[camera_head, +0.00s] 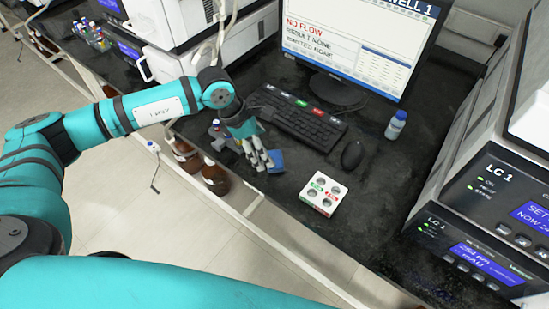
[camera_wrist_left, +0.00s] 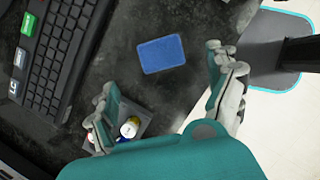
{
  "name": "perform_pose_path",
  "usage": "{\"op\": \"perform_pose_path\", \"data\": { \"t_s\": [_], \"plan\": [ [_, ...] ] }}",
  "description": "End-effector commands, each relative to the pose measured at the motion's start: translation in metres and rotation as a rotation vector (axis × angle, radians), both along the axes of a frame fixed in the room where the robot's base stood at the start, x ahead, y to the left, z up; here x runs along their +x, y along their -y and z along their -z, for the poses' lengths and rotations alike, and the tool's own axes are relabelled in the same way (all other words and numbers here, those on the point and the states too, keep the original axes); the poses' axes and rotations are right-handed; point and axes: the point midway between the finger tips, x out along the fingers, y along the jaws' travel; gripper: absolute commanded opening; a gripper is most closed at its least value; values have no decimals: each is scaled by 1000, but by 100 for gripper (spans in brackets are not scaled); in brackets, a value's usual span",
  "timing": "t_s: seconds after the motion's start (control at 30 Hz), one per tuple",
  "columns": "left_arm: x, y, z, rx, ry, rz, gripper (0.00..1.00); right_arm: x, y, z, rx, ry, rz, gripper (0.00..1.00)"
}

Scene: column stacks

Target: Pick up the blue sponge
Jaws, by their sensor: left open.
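The blue sponge (camera_head: 278,161) lies flat on the dark bench near its front edge, partly hidden by my left gripper in the head view. In the left wrist view the sponge (camera_wrist_left: 162,54) shows whole, as a rounded blue rectangle. My left gripper (camera_head: 263,163) points down at the sponge's left side in the head view. In the wrist view its fingers (camera_wrist_left: 162,72) are spread wide, with the sponge beyond the gap between them and nothing held. I see no contact with the sponge. My right gripper is not in view.
A white block with round holes (camera_head: 323,193) stands right of the sponge. A keyboard (camera_head: 298,118), mouse (camera_head: 352,154) and blue-capped bottle (camera_head: 396,125) lie behind. A small grey tray with vials (camera_wrist_left: 128,128) is close to one finger. Brown bottles (camera_head: 215,178) stand below the bench edge.

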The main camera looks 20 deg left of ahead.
Motion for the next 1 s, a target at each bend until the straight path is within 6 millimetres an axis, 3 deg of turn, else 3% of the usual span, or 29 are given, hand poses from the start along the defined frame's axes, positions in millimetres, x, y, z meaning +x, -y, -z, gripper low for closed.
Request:
{"op": "perform_pose_path", "data": {
  "t_s": [0.27,0.5,0.8,1.0],
  "plan": [
    [3,12,18,-1,-3,1,89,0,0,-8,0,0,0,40],
    [9,26,48,-1,-2,-1,89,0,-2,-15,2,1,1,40],
    [10,28,54,0,0,-1,89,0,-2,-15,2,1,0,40],
    [10,28,53,-1,0,-1,63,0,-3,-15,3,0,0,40]
  ]
}}
